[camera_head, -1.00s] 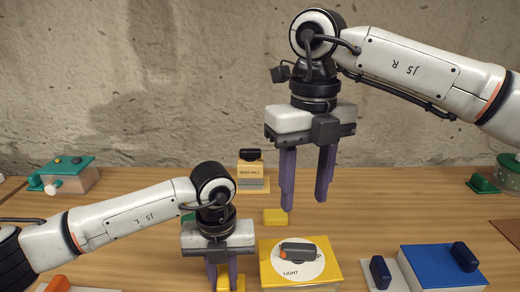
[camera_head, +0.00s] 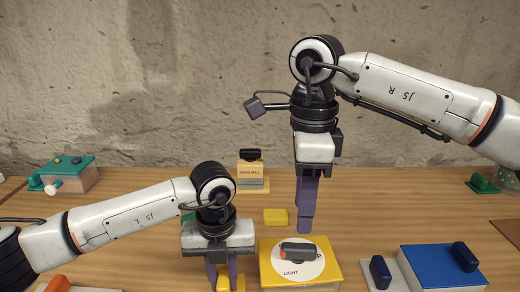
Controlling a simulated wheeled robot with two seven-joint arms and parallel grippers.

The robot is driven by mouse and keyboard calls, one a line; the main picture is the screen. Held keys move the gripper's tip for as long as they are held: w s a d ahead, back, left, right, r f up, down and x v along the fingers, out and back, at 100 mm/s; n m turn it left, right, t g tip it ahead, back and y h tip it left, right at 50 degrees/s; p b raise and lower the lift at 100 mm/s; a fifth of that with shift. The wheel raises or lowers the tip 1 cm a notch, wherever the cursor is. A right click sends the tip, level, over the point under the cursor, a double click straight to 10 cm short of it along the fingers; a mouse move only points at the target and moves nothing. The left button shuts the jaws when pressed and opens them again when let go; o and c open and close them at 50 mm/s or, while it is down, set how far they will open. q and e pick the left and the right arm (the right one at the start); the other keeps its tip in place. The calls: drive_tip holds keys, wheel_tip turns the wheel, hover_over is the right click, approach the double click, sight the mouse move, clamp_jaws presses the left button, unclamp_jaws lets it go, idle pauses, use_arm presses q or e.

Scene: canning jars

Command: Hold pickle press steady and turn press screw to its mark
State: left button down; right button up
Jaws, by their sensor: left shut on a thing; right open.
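The yellow press box (camera_head: 270,265) stands at the front centre. Its top has a white dial (camera_head: 305,272) with the word LIGHT and more lettering partly hidden. A dark grey screw handle (camera_head: 298,253) with an orange end at its left lies across the dial. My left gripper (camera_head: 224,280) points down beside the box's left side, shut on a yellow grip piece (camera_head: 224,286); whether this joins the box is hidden. My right gripper (camera_head: 305,229) is open and empty, pointing down above and behind the dial, seen edge-on, apart from the handle.
A small yellow block (camera_head: 275,217) lies behind the press, and the seed mill (camera_head: 250,173) stands further back. A blue box (camera_head: 440,268) and a dark blue-handled piece (camera_head: 381,272) are at the right. A green box (camera_head: 72,174) is at the back left. The table between is clear.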

sight(299, 246)
wheel_tip(299, 246, down, 9)
drive_tip(key=shift+f, duration=0.1)
idle(0.4)
drive_tip(key=shift+c, duration=0.4)
clamp_jaws()
drive_tip(key=m, duration=0.4)
drive_tip(key=shift+m, duration=0.3)
drive_tip(key=m, duration=0.4)
drive_tip(key=shift+m, duration=0.3)
drive_tip(key=shift+m, duration=0.5)
drive_tip(key=shift+o, duration=0.4)
unclamp_jaws()
